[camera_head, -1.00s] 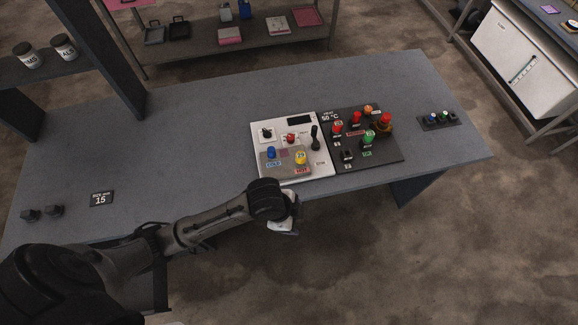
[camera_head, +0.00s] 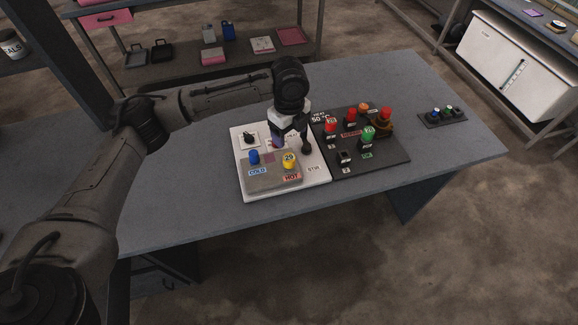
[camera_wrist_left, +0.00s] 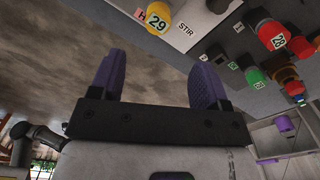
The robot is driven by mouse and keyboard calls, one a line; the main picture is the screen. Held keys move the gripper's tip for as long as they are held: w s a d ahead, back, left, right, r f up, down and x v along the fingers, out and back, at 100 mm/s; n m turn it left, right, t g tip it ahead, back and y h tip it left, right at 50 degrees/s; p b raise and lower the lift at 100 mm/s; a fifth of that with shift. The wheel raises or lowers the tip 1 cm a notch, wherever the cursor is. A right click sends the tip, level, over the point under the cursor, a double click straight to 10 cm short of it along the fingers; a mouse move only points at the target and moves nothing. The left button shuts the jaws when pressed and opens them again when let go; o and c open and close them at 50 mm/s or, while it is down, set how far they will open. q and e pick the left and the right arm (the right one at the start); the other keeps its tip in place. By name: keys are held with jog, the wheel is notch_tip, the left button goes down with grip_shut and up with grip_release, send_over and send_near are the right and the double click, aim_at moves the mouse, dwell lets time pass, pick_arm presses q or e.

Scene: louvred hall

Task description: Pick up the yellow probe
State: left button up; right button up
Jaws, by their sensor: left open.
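The yellow probe (camera_head: 289,159), marked 29, stands upright in a grey block (camera_head: 270,181) by the HOT label, on a white panel. In the left wrist view it shows upside down at the top (camera_wrist_left: 159,15), beyond the fingers. My left gripper (camera_head: 279,139) hangs over the back of the white panel, behind the yellow probe. In the left wrist view its purple fingers (camera_wrist_left: 158,65) are apart with nothing between them. A blue probe (camera_head: 253,157) stands in the same block by the COLD label. My right gripper is in neither view.
The white panel (camera_head: 317,181) has a black lever (camera_head: 306,146) right of my gripper. A dark panel (camera_head: 385,160) with red, green and orange knobs adjoins it. A small button box (camera_head: 441,117) sits at the right. The table (camera_head: 200,215) is clear in front.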

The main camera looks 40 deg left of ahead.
aim_at(289, 157)
pick_arm(q)
notch_tip(289, 157, down, 8)
jog(key=shift+f+b, duration=0.1)
jog(key=shift+b, duration=0.4)
jog(key=shift+s+d+f+b, duration=0.1)
jog(key=shift+f+b, duration=0.15)
jog(key=shift+f, duration=1.05)
jog(key=shift+s+f+b, duration=0.1)
jog(key=shift+f+b, duration=0.1)
jog(key=shift+f, duration=1.05)
jog(key=shift+c, duration=0.4)
jog(key=c, duration=1)
jog(key=shift+o, duration=0.2)
jog(key=shift+r, duration=0.15)
notch_tip(289, 157, up, 4)
jog(key=shift+w+f+p, duration=0.1)
jog(key=shift+f+p, duration=0.15)
jog(key=shift+p, duration=0.15)
jog(key=d+r, duration=0.3)
jog(key=d, duration=0.2)
jog(key=w+d+r+p, duration=0.1)
jog(key=d+r, duration=0.3)
jog(key=d, duration=0.2)
jog(key=shift+w+d+r, duration=0.15)
jog(key=shift+w+d, duration=0.1)
jog(key=shift+d, duration=0.05)
